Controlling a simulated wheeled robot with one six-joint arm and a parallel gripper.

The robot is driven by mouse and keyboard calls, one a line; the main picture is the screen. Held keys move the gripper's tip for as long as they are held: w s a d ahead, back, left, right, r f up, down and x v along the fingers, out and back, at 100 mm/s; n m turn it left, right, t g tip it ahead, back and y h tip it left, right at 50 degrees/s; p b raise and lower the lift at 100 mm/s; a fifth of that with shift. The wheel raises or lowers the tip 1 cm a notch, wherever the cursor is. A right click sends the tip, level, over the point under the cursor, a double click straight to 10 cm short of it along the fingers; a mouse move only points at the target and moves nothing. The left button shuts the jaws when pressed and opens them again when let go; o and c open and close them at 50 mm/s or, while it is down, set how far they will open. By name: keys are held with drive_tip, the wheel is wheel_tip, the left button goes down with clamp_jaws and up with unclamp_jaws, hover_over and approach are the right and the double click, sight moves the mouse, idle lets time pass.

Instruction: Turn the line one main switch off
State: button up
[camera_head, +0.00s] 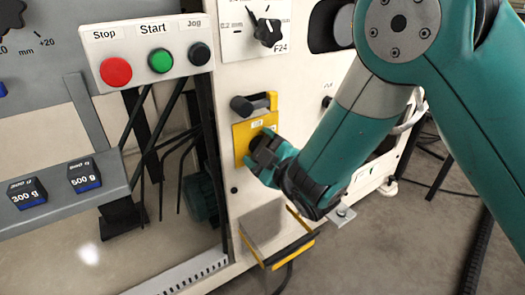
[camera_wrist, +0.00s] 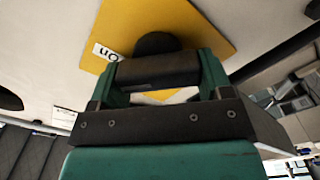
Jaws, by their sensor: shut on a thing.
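The main switch is a black rotary handle on a yellow plate (camera_head: 243,133) on the white machine front in the head view. My gripper (camera_head: 264,152) is at the plate and hides most of the handle. In the wrist view the yellow plate (camera_wrist: 190,22) fills the top middle, with a white label reading "On" (camera_wrist: 104,52) at its left. The black handle (camera_wrist: 158,70) lies between the two green fingers, and my gripper (camera_wrist: 157,76) is shut on it. A round black part (camera_wrist: 156,43) shows behind it. The handle's exact pointing direction is hard to tell.
A black cylinder (camera_head: 242,106) with a yellow bracket (camera_head: 272,100) sits just above the plate. A yellow-edged box (camera_head: 280,235) juts out below. The Stop, Start and Jog panel (camera_head: 148,50) is upper left. Open floor (camera_head: 385,235) lies to the right.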

drive_tip(key=n, duration=0.3)
drive_tip(key=shift+s+f+n, duration=0.15)
drive_tip(key=shift+f+n, duration=0.15)
drive_tip(key=shift+n, duration=0.1)
drive_tip(key=shift+a+f+n, duration=0.1)
drive_tip(key=shift+n, duration=2.2)
drive_tip(key=o, duration=0.9)
drive_tip(key=shift+b, duration=0.35)
